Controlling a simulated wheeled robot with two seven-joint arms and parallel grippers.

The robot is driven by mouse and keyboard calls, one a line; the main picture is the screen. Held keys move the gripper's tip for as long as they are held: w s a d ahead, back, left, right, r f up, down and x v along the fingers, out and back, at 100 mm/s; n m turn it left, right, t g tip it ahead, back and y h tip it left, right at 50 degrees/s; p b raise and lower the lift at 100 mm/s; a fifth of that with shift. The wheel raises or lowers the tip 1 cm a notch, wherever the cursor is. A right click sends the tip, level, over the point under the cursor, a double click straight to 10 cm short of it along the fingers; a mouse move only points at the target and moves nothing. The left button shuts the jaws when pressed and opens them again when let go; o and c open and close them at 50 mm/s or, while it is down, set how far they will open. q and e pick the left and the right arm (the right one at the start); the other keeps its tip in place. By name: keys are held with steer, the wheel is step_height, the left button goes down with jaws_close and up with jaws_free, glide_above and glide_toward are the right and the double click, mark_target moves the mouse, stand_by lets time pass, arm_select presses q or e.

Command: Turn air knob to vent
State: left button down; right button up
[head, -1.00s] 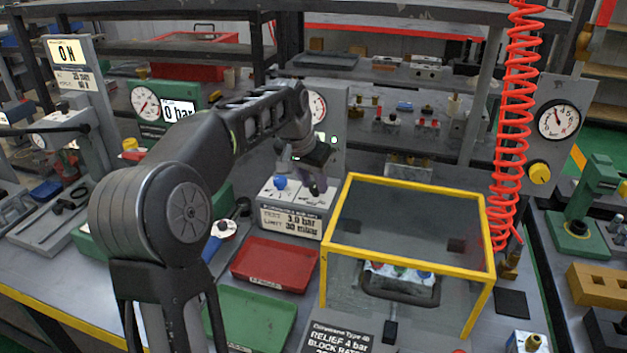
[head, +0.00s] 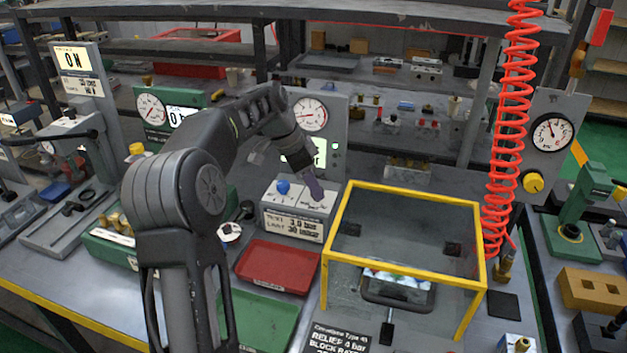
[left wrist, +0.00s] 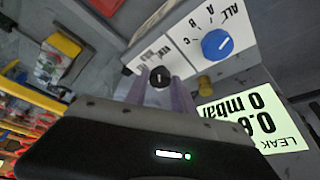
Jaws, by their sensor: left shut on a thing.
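A grey control box (head: 292,226) with a blue knob (head: 283,187) on its left side stands behind the red tray. My left gripper (head: 317,200) reaches down onto the right side of its top. In the left wrist view a small black knob (left wrist: 160,76) sits between the purple fingertips of my left gripper (left wrist: 158,88), which are shut on it. The lettering beside this knob is too small to read surely. The blue knob (left wrist: 217,44) sits beside it, marked ALL, A, B, C. In the head view the black knob is hidden by the fingers. My right gripper is out of view.
A yellow-framed clear guard (head: 405,200) stands close to the right of the box. A red tray (head: 277,267) and a green tray (head: 258,318) lie in front. A gauge panel (head: 320,130) rises behind, and a red coiled hose (head: 510,120) hangs at the right.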

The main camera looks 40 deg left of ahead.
arm_select(q)
steer(key=shift+m, duration=0.5)
steer(key=c, duration=1.1)
jaws_free()
steer(key=shift+o, duration=0.2)
steer(key=v, duration=0.7)
steer(key=shift+a+r+p, duration=0.2)
steer(key=shift+r+p, duration=0.15)
steer(key=shift+r, duration=0.05)
